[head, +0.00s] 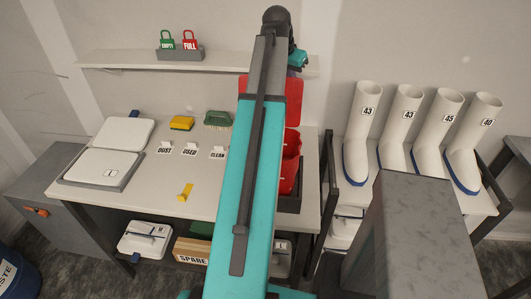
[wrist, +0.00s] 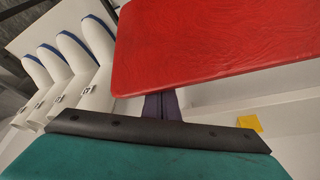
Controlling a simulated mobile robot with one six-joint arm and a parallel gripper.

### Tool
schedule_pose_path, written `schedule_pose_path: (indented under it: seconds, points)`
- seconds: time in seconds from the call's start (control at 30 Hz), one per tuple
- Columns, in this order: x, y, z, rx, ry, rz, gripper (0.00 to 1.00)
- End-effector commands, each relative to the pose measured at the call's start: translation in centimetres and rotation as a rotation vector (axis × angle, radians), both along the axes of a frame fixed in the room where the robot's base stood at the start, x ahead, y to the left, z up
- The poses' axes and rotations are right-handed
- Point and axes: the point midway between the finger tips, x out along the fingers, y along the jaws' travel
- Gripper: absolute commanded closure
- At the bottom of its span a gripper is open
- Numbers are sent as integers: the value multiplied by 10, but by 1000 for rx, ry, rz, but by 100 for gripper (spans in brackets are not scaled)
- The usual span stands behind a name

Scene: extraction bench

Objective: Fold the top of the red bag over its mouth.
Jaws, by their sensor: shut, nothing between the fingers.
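The red bag (head: 291,168) stands in a dark tray (head: 289,204) at the right end of the bench, mostly hidden behind my arm. A wide red panel, which looks like its raised top (head: 294,105), shows on both sides of my arm. In the wrist view, a creased flat red panel (wrist: 225,45) fills the upper right. My gripper (wrist: 162,105) shows there as dark fingers, shut and empty, at the panel's lower edge. The panel hides their tips, and I cannot tell whether they touch it. In the head view the fingers are hidden. The bag's mouth is not clearly visible.
White boots (head: 405,125) stand on a rack right of the bench. DUST, USED and CLEAN cards (head: 190,150), a yellow block (head: 182,123), a green brush (head: 217,119) and a white-lidded case (head: 100,167) lie to the left. A shelf (head: 130,63) runs above. The bench's front middle is mostly clear.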

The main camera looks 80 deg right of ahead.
Motion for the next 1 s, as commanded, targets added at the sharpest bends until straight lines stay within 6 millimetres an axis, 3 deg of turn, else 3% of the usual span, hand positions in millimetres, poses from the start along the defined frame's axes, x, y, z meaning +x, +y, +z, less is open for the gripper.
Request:
schedule_pose_path:
  seconds: [1.0]
  points:
    - [-7, 61, 0, 0, 0, 1, 100]
